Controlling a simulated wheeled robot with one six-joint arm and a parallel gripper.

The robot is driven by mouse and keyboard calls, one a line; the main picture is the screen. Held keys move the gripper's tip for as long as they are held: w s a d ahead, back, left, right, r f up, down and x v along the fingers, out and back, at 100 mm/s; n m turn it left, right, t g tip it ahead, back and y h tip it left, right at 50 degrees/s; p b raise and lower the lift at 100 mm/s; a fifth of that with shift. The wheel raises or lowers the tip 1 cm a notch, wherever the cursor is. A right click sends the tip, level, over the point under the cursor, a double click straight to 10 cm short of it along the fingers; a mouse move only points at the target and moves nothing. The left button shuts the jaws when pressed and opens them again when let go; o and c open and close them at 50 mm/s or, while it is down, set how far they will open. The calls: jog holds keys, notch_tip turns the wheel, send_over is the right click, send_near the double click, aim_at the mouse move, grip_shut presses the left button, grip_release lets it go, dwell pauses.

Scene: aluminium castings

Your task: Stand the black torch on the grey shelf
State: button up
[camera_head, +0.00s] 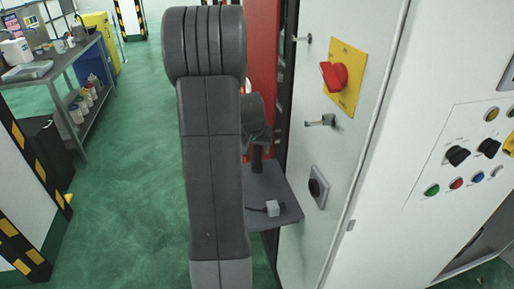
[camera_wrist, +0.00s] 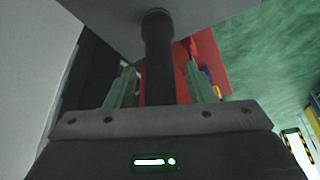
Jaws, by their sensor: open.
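The black torch (camera_wrist: 159,60) stands upright on the grey shelf (camera_head: 284,192), its wider end against the shelf top. The shelf also shows at the top of the wrist view (camera_wrist: 110,18). In the head view only a short part of the torch (camera_head: 257,160) shows above the shelf. My gripper (camera_wrist: 160,70) is open, with one greenish finger on each side of the torch and a visible gap on both sides. In the head view my arm hides most of the gripper and the shelf's left part.
A grey cabinet (camera_head: 325,150) with a red switch (camera_head: 334,76) and protruding handles stands close on the right. A red panel (camera_head: 263,45) is behind. Green floor (camera_head: 130,190) is free on the left.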

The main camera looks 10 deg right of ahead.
jog(key=v, duration=1.2)
jog(key=shift+b, duration=0.45)
jog(key=shift+r, duration=0.15)
